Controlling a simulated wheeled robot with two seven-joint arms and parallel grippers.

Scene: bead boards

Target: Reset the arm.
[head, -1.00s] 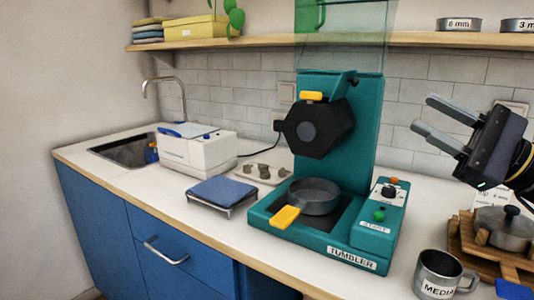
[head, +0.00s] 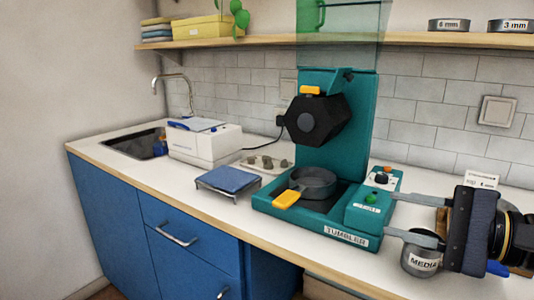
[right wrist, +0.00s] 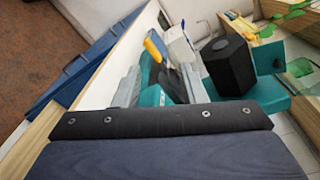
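My right gripper (head: 392,214) is open and empty at the right of the head view, its two grey fingers pointing left toward the control side of the teal tumbler machine (head: 345,236). Its lower finger passes in front of the metal mug labelled MEDIA (head: 421,262); I cannot tell whether they touch. In the right wrist view the spread fingers (right wrist: 160,82) frame part of the teal machine, with a yellow handle (right wrist: 154,47) beyond. My left gripper is not in view.
The machine holds a grey pan (head: 314,182) with a yellow handle, below a black hexagonal drum (head: 318,121). A blue-topped scale (head: 228,180) and a white device (head: 203,143) stand left. My right gripper hides most of the wooden board. A shelf (head: 400,40) runs above.

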